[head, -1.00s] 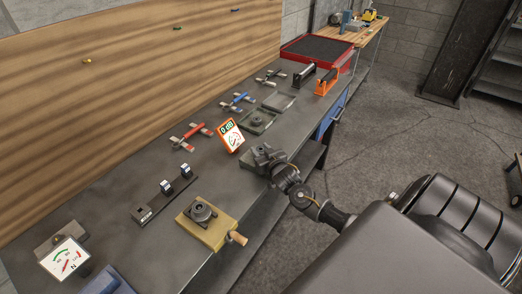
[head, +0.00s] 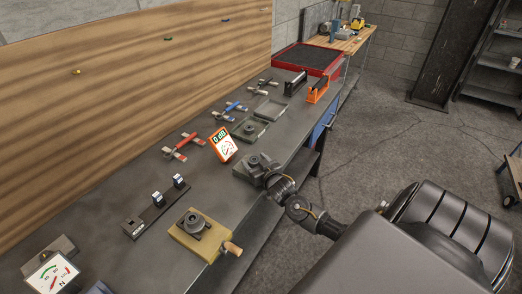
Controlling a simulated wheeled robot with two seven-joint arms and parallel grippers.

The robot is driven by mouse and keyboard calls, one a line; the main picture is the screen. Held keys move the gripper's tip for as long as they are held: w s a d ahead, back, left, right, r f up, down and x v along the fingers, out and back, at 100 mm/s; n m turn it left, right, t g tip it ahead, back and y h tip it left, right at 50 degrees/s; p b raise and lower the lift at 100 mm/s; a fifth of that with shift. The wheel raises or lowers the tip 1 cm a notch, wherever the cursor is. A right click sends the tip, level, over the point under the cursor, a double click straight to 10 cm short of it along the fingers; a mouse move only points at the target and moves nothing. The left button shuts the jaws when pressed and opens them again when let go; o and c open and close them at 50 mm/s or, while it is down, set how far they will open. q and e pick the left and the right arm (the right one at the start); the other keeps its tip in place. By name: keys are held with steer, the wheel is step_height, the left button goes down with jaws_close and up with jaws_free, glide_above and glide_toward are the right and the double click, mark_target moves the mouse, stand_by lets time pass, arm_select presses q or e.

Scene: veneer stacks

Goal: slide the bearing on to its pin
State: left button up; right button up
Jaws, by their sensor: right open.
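My right gripper (head: 263,167) is open, low over the near grey tray (head: 240,174) at the front edge of the bench. A dark round part, which looks like a bearing (head: 253,160), sits at its fingertips. I cannot tell whether the fingers touch it. Another dark round part (head: 249,129) lies in the grey tray behind. A tan block (head: 213,244) with a wooden handle carries a dark round fixture (head: 193,222), nearer me. Any pin in it is too small to make out. My left gripper is not in view.
A dark strip with small blocks (head: 157,206) and an orange meter (head: 223,145) reading 0 dB stand nearby. Red (head: 183,146) and blue (head: 230,111) handled tools lie behind. A dial gauge (head: 52,277) is at bottom left. Bare bench lies between the strip and the tray.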

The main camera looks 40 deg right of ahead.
steer(key=b+v, duration=0.2)
steer(key=v, duration=0.8)
steer(key=shift+f, duration=0.1)
steer(key=s+a+f+n+g+y, duration=0.1)
steer(key=s+a+f+g+y, duration=0.1)
steer(key=s+a+f+g, duration=0.45)
steer(key=s+a+f+n+g+y, duration=0.1)
steer(key=s+a+n+g, duration=0.15)
steer(key=s+a, duration=0.5)
steer(key=s+a+f+n+g+y, duration=0.1)
steer(key=s+a+f+g, duration=0.3)
steer(key=s, duration=0.7)
step_height(320, 180, down, 27)
steer(key=s+b, duration=0.2)
steer(key=s+d+f+g+b, duration=0.1)
steer(key=s+d+f, duration=0.1)
steer(key=s+f, duration=1.3)
steer(key=shift+s+f+g, duration=0.3)
steer(key=shift+f+g, duration=0.1)
